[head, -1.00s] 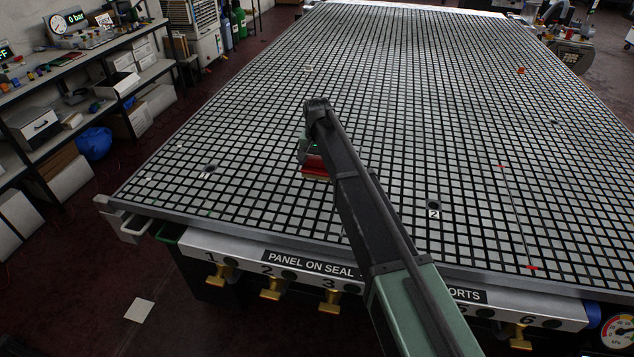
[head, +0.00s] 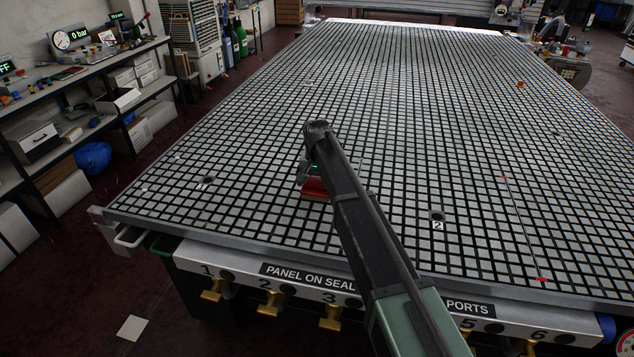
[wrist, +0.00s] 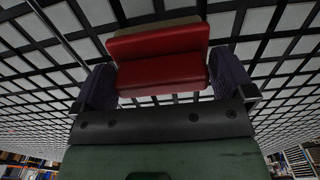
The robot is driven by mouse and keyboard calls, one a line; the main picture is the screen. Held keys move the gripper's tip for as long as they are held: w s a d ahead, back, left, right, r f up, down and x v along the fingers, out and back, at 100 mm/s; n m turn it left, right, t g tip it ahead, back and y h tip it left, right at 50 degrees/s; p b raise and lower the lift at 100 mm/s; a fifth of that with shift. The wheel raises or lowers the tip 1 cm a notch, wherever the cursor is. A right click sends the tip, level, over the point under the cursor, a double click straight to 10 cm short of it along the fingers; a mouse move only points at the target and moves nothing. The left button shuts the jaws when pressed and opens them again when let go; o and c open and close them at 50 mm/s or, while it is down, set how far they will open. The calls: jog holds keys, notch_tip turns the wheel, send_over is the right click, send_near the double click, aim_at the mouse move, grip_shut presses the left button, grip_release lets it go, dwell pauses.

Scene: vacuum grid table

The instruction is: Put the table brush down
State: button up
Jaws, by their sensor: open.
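The table brush has a red body, and a tan strip shows along its far edge in the wrist view (wrist: 160,58). In the head view the red brush (head: 315,188) is partly hidden behind my arm, at the grid table's (head: 440,100) near half, left of centre. My gripper (wrist: 163,85) has its two dark fingers apart, one near each end of the brush. The brush lies between or just beyond the fingertips; I cannot tell whether they touch it. The brush appears to be at the grid surface, but its underside is hidden.
Bare grid surrounds the brush. A port marked 2 (head: 437,216) lies to its right and another port (head: 208,180) to its left. Small red marks (head: 541,279) lie further right. Brass valves (head: 272,302) line the table's front edge. Shelving (head: 70,130) stands on the left.

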aim_at(317, 179)
notch_tip(317, 179, up, 12)
jog(key=p, duration=1.1)
jog(key=shift+p, duration=0.4)
jog(key=s+d, duration=0.7)
jog(key=s, duration=0.4)
jog(key=s+d+n, duration=0.1)
jog(key=s+d, duration=0.7)
jog(key=s, duration=0.3)
jog(key=s+d, duration=0.8)
jog(key=s, duration=0.4)
jog(key=shift+n, duration=0.4)
jog(key=shift+w, duration=0.1)
